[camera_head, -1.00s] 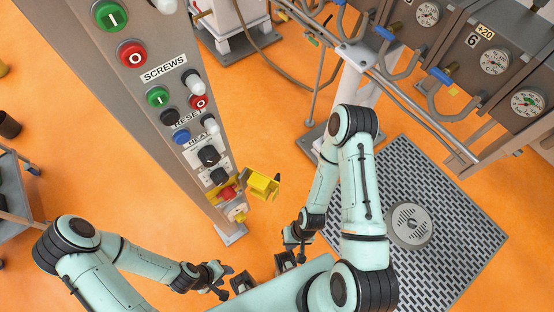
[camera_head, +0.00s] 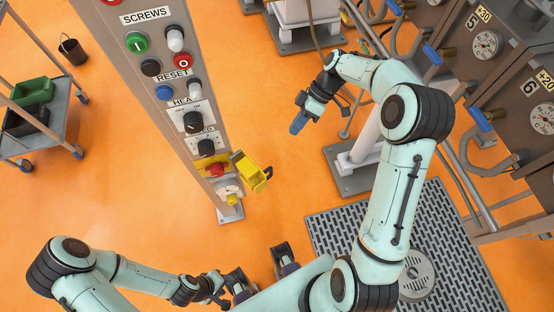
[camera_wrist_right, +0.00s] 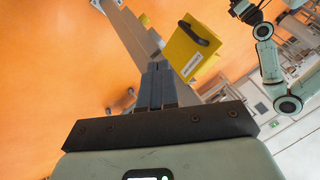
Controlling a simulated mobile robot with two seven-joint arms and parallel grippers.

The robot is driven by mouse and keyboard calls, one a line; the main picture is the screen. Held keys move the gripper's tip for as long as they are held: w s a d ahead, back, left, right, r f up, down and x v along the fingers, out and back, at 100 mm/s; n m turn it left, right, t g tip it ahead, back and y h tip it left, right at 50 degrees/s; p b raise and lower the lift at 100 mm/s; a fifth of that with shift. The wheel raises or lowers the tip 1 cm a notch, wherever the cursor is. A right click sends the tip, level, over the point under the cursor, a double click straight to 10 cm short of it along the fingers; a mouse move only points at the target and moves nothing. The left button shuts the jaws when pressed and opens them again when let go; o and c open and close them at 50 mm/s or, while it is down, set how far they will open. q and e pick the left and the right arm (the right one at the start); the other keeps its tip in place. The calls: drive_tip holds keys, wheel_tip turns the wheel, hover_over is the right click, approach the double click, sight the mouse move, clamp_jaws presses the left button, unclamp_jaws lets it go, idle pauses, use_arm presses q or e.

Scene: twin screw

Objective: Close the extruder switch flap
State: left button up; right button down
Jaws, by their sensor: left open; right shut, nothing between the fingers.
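The yellow extruder switch flap (camera_head: 252,172) stands swung out to the right of the grey control column, low on it. It is open, leaving the red switch (camera_head: 217,170) on its yellow plate uncovered. In the right wrist view the flap (camera_wrist_right: 187,52) shows a black handle and a white label, just beyond and to the right of my fingertips. My right gripper (camera_head: 300,122) is shut and empty, up and to the right of the flap in the head view; its fingers (camera_wrist_right: 158,85) are together in the wrist view. My left gripper (camera_head: 218,292) is open and empty, low near my base.
The control column (camera_head: 145,85) carries several buttons and knobs above the flap. A trolley with bins (camera_head: 33,91) and a bucket (camera_head: 73,50) stand at left. Machinery with gauges (camera_head: 486,44) is at right, above a floor grate (camera_head: 450,265). Orange floor around the column is clear.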

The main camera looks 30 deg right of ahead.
drive_tip(key=s+a+f, duration=0.3)
drive_tip(key=a+f, duration=0.4)
drive_tip(key=a, duration=0.1)
drive_tip(key=shift+s+a+f, duration=0.25)
drive_tip(key=shift+a+f, duration=0.15)
